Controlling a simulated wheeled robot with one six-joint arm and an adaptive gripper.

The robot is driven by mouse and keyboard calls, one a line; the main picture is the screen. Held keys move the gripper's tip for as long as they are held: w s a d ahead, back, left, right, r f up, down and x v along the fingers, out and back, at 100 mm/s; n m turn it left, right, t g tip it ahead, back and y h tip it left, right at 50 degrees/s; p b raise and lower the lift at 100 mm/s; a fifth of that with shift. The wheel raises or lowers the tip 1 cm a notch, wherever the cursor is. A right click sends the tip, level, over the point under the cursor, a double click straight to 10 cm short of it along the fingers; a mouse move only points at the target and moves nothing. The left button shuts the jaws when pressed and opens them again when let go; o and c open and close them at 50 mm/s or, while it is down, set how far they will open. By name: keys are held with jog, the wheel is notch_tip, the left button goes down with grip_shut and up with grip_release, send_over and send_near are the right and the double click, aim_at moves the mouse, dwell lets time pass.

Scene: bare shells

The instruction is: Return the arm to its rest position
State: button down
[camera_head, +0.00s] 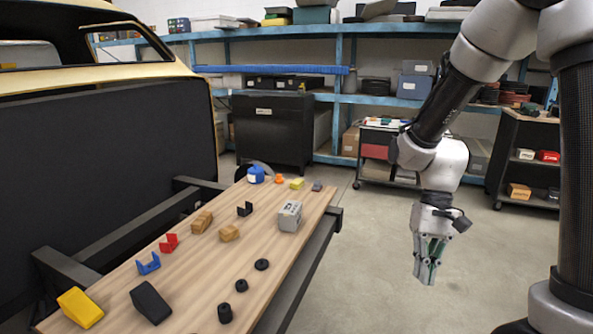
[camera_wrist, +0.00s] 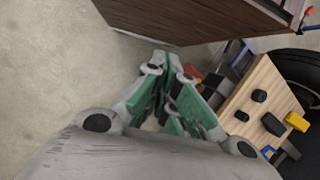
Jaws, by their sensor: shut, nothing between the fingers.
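My gripper (camera_head: 427,274) hangs pointing down over the bare floor, right of the wooden table in the head view. Its fingers are together with nothing between them. In the wrist view my gripper (camera_wrist: 165,98) shows its green-sided fingers closed and empty. My arm bends down from the upper right of the head view to the gripper. The gripper is clear of the table and touches nothing.
The wooden table (camera_head: 185,285) bears several small parts, including a grey box (camera_head: 289,216), a yellow block (camera_head: 80,308) and a black wedge (camera_head: 150,303). Blue shelving (camera_head: 349,60) and a black cabinet (camera_head: 273,130) stand behind. Floor between table and my base is free.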

jog(key=s+d+r+t, duration=0.4)
jog(key=r, duration=0.5)
jog(key=s+d+r+t+h, duration=0.1)
jog(key=s+d+r+t, duration=0.3)
jog(key=r, duration=0.4)
jog(key=shift+s+d+r+t+h, duration=0.15)
jog(key=shift+d+r+t+h, duration=0.2)
jog(key=shift+d, duration=0.3)
jog(key=shift+a, duration=0.1)
